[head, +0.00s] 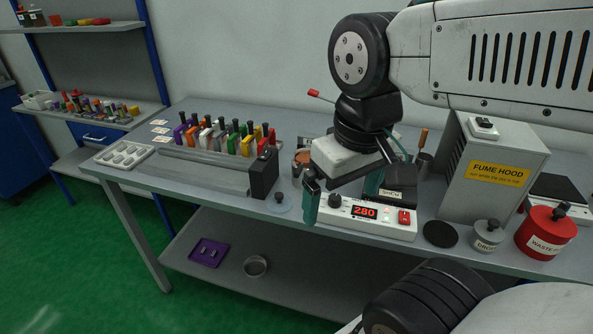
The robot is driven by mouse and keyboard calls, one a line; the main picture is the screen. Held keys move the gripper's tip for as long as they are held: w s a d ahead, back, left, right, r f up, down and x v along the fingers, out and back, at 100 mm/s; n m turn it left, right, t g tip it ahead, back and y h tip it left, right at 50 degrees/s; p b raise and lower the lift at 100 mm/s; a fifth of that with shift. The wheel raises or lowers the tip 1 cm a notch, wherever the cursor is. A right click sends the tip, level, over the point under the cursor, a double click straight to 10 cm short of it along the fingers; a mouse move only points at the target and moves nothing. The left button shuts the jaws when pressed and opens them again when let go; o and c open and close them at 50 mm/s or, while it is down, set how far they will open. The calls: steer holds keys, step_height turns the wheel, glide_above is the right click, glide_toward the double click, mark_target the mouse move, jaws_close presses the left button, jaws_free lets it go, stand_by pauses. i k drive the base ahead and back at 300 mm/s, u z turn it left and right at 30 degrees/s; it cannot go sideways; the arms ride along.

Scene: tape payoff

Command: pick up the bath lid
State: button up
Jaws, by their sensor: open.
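The white controller (368,216) shows a red 280. Just behind it is a dark unit labelled SnCu (397,194), partly hidden by my gripper. My gripper (350,177) is open, with nothing seen between its fingers.
A rail of colourful tape reels (222,138) and a black block (264,174) stand left of the lid. To the right are a black disc (440,234), a grey dross pot (488,236), a red waste can (545,233) and the fume hood box (492,172). The bench's front edge is close.

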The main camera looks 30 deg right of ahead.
mark_target(279, 202)
steer(key=k, duration=0.5)
steer(key=u, duration=0.8)
steer(key=i, duration=0.75)
steer(key=z, duration=0.7)
